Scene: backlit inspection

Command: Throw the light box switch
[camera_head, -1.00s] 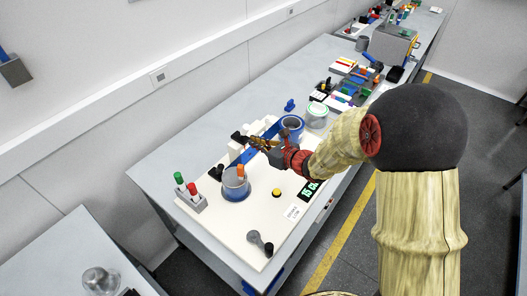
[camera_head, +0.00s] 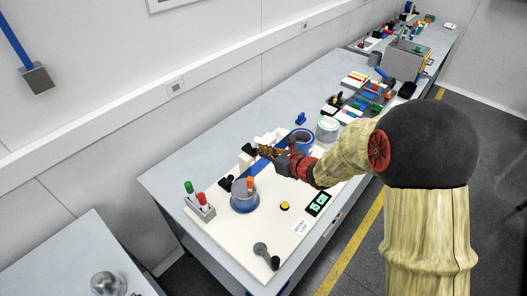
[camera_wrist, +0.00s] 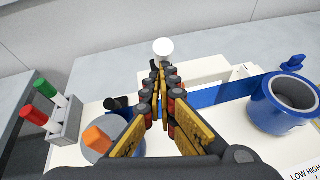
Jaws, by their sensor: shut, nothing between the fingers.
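My gripper (camera_head: 264,150) is shut and empty, above the far part of a white board (camera_head: 268,211) on the grey bench. In the wrist view its fingertips (camera_wrist: 160,72) meet just below a round white knob or lamp (camera_wrist: 163,48). I cannot tell whether they touch it. Behind the fingers is a low white box (camera_wrist: 205,75), perhaps the light box; it also shows in the head view (camera_head: 268,138), partly hidden by my gripper. A black fitting (camera_wrist: 118,103) is left of the fingers. I cannot tell which part is the switch.

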